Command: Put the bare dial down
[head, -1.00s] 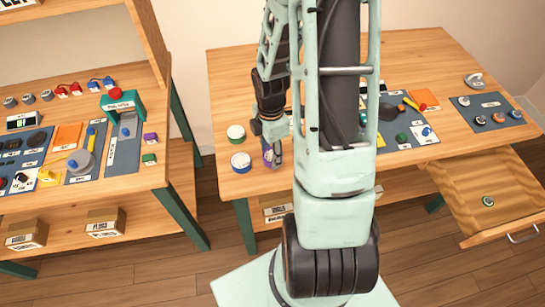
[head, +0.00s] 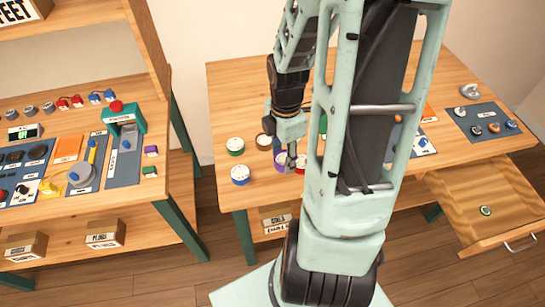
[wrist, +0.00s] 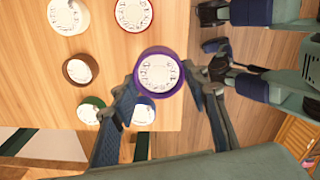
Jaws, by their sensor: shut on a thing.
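My gripper (wrist: 160,82) is shut on a round purple-rimmed dial (wrist: 159,72) with a white, number-ring face. One finger is on each side of its rim, and the face is toward the wrist camera. In the head view my gripper (head: 287,161) is over the front left part of the right-hand table (head: 230,90), with the purple dial (head: 280,158) partly hidden by it. I cannot tell whether the dial touches the tabletop.
Dials stand around it: blue (head: 240,175), green (head: 235,146), brown (head: 263,140) and red (head: 300,163). A cream dial (wrist: 68,15) shows in the wrist view. The table's front edge is close. An open drawer (head: 490,205) juts out at right.

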